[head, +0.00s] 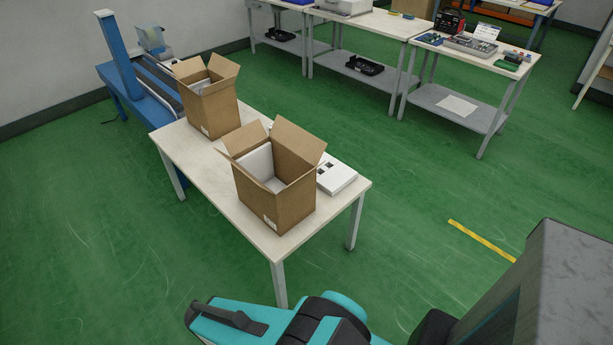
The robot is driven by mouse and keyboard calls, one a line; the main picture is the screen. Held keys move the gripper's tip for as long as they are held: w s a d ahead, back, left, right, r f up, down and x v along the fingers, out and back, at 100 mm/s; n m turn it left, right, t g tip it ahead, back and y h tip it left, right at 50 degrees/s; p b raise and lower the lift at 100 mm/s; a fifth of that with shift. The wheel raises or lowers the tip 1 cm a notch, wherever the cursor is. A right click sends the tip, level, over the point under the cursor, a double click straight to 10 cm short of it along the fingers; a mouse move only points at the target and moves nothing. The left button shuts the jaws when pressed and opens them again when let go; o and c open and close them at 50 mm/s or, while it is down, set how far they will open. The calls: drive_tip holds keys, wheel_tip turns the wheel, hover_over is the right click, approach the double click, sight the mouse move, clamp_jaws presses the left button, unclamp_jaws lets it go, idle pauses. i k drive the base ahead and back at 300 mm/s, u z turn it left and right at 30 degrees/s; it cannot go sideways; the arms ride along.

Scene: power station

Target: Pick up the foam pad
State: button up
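A flat white foam pad (337,179) with small dark cut-outs lies on the table just right of the front open cardboard box (273,203). The box hides part of its left side. Another white piece (257,165) stands upright inside the front box, against its left wall. I cannot tell if it is foam too. A teal and black part of my arm shows at the bottom edge, well in front of the table. My gripper cannot be made out in this view.
A second open box (208,101) with white material inside stands at the table's (217,172) far left end. A blue conveyor frame (137,78) stands behind it. Workbenches with tools (462,47) line the back. The green floor right of the table is clear.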

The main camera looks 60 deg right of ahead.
sight(331, 179)
drive_tip(key=u, duration=0.9)
drive_tip(key=k, duration=1.8)
drive_tip(key=z, duration=0.85)
drive_tip(key=i, duration=0.35)
drive_tip(key=z, duration=0.15)
